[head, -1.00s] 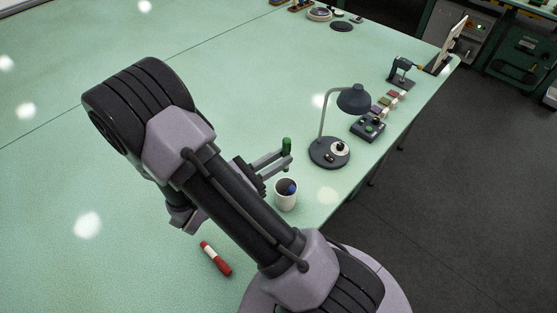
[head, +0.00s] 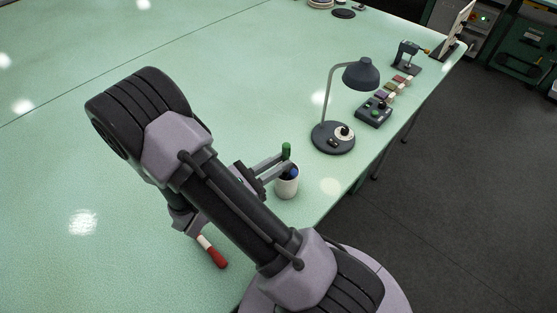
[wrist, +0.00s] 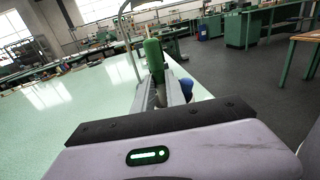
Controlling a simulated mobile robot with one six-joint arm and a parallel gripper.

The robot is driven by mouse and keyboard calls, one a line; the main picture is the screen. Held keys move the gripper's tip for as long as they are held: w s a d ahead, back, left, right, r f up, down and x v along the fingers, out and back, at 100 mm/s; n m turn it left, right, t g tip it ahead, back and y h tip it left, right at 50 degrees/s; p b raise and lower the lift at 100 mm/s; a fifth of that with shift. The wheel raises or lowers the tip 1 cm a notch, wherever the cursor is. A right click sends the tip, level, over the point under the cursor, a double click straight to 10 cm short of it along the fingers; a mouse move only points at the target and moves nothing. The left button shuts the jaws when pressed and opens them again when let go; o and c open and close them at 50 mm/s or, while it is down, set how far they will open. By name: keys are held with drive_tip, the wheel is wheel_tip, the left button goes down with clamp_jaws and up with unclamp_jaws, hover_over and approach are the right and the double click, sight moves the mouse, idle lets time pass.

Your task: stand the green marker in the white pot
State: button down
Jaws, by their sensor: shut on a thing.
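The green marker (head: 286,149) stands upright between the fingertips of my gripper (head: 284,163), which is shut on it. In the wrist view the green marker (wrist: 154,58) shows between the fingers, tilted slightly. The white pot (head: 287,187) stands on the table right at the gripper, its rim partly hidden by the fingers. A blue item (head: 293,172) is inside the pot, and blue also shows beside the finger in the wrist view (wrist: 187,86). Whether the marker's lower end is inside the pot or behind it is hidden.
A red and white marker (head: 216,256) lies on the table below my arm. A dark desk lamp (head: 333,138) stands behind the pot to the right. A control box (head: 374,112) is beyond it. The table's right edge is close to the pot; the left side is clear.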

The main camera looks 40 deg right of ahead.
drive_tip(key=c, duration=1.3)
unclamp_jaws()
drive_tip(key=shift+a, duration=0.1)
drive_tip(key=w+a+p, duration=0.1)
drive_tip(key=a+p, duration=0.3)
drive_tip(key=a, duration=1.3)
drive_tip(key=shift+w+p, duration=0.15)
drive_tip(key=shift+p, duration=0.2)
drive_tip(key=shift+a+r, duration=0.1)
